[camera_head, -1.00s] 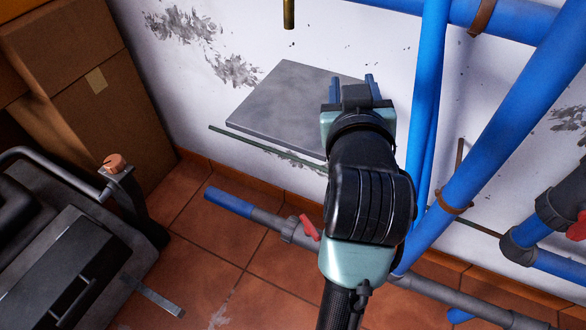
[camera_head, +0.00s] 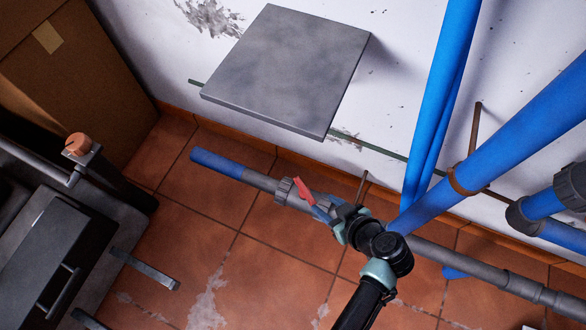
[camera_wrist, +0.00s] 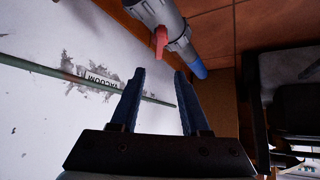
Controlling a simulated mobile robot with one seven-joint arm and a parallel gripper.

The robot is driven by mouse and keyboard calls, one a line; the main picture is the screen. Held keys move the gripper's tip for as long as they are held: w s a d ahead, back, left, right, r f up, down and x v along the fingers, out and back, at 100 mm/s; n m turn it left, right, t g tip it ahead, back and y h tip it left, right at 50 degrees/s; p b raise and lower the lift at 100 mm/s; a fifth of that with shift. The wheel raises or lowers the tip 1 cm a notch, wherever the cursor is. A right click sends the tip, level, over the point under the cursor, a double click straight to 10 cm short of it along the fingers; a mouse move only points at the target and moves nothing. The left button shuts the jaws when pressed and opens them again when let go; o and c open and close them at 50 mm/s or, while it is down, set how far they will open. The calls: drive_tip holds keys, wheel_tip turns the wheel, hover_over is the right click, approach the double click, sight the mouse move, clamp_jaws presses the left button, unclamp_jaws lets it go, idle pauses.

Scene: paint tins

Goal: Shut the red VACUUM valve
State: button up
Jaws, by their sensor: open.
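The red valve handle (camera_head: 304,192) sits on a grey valve body in the low pipe near the floor. In the head view it slants at an angle to the pipe. It also shows in the wrist view (camera_wrist: 160,41), beyond my fingertips. A black VACUUM label (camera_wrist: 104,82) is on the white wall in the wrist view. My gripper (camera_head: 324,210) is close to the right of the handle in the head view. In the wrist view, my gripper (camera_wrist: 159,76) has its blue fingers apart with nothing between them. The handle appears clear of both fingers.
A grey panel (camera_head: 290,70) juts from the wall above the valve. Thick blue pipes (camera_head: 500,130) rise to the right. A black machine (camera_head: 45,255) with a metal handle stands at left beside cardboard boxes (camera_head: 85,90). The tiled floor (camera_head: 230,270) in front is open.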

sight(305, 189)
drive_tip(key=b+x, duration=0.7)
drive_tip(key=x, duration=0.5)
drive_tip(key=shift+d+b, duration=0.15)
drive_tip(key=shift+b, duration=0.25)
drive_tip(key=shift+w+a+f, duration=0.25)
drive_tip(key=shift+w+f, duration=0.05)
drive_tip(key=shift+w, duration=0.05)
clamp_jaws()
